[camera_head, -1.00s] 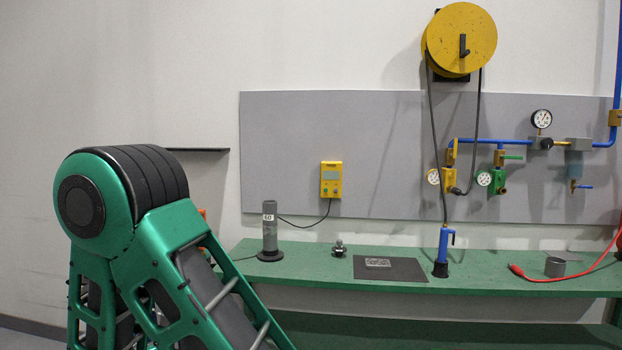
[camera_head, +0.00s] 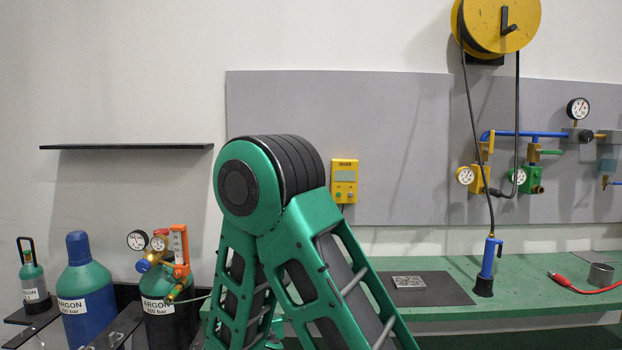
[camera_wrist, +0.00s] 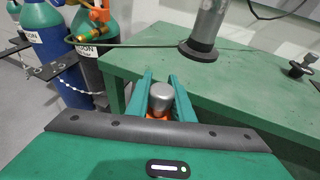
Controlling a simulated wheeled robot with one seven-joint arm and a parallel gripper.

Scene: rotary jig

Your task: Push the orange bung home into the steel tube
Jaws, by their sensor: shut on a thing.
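In the wrist view my gripper (camera_wrist: 160,78) has its two green fingers on either side of a small piece. The piece has a rounded silver-grey end, with the orange bung (camera_wrist: 158,116) showing below it. The gripper is shut on it, in front of the green bench's near edge. The steel tube (camera_wrist: 208,22) stands upright in a black base on the bench, beyond the fingertips and apart from them. Its upper end is cut off by the frame. In the head view my arm hides the gripper, bung and tube.
A small dark knobbed part (camera_wrist: 302,66) stands right of the tube. Gas cylinders (camera_head: 85,295) stand left. A thin hose (camera_wrist: 130,44) runs from them toward the tube.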

